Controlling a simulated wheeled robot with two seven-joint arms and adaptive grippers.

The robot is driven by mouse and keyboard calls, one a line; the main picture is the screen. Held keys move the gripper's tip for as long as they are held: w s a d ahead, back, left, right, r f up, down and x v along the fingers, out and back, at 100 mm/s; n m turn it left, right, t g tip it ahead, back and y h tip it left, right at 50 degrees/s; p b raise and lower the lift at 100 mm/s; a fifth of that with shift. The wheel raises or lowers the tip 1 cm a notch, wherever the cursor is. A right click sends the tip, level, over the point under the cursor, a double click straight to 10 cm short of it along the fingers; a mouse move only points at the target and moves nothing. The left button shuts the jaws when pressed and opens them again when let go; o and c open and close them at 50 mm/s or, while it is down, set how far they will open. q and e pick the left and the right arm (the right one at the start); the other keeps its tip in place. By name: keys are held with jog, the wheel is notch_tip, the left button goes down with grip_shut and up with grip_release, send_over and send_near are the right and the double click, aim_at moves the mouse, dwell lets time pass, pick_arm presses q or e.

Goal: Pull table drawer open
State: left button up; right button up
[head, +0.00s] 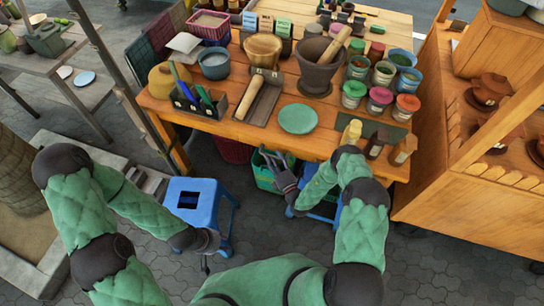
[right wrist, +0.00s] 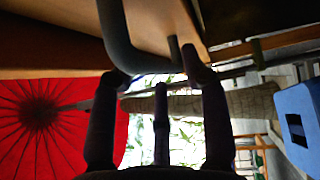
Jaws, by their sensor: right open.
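The wooden table (head: 330,140) stands ahead, its top crowded with pots and tools. The drawer front is hidden below the table edge in the head view. In the right wrist view a dark, bent drawer handle (right wrist: 118,35) stands out from the wooden front (right wrist: 160,22). My right gripper (head: 270,160) is just under the table's front edge. In the right wrist view its open fingers (right wrist: 158,85) are at the handle's bend; I cannot tell whether they touch it. My left gripper (head: 207,258) hangs low beside the blue stool, away from the table; its fingers are barely visible.
A blue stool (head: 190,192) stands in front of the table, and another is partly hidden by my right arm. A green crate (head: 264,178) and a red basket (head: 235,151) sit under the table. A wooden shelf unit (head: 430,190) stands at the right.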

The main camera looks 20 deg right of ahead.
jog(key=shift+x, duration=0.95)
jog(key=shift+c, duration=0.3)
grip_shut()
